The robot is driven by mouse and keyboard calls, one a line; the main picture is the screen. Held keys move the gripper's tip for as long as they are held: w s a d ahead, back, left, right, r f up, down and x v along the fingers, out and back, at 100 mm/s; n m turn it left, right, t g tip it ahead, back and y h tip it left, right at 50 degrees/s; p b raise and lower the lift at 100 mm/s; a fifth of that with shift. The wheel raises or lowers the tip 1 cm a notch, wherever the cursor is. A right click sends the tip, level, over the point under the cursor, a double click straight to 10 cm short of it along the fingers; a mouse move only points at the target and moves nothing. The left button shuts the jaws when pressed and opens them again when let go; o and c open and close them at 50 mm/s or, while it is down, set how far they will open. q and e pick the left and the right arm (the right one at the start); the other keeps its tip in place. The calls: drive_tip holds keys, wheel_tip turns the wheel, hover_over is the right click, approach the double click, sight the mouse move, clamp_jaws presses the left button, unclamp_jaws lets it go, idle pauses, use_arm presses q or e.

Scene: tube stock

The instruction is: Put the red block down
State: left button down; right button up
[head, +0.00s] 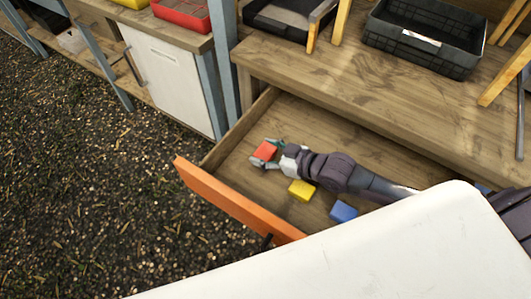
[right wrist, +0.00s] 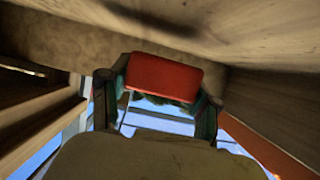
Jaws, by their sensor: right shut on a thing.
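The red block (head: 265,151) is between the fingers of my right gripper (head: 267,154), inside the open drawer (head: 245,139) near its left end. The right wrist view also shows the red block (right wrist: 165,77) between the two fingers of the right gripper (right wrist: 160,85), which is shut on it. I cannot tell whether the block touches the drawer floor. My left gripper is not in view.
A yellow block (head: 302,190) and a blue block (head: 343,212) lie in the drawer beside my right arm. The drawer's orange front (head: 235,202) stands out from the wooden workbench (head: 330,80). A black crate (head: 424,38) is on the bench.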

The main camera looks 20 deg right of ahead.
drive_tip(key=shift+f, duration=0.3)
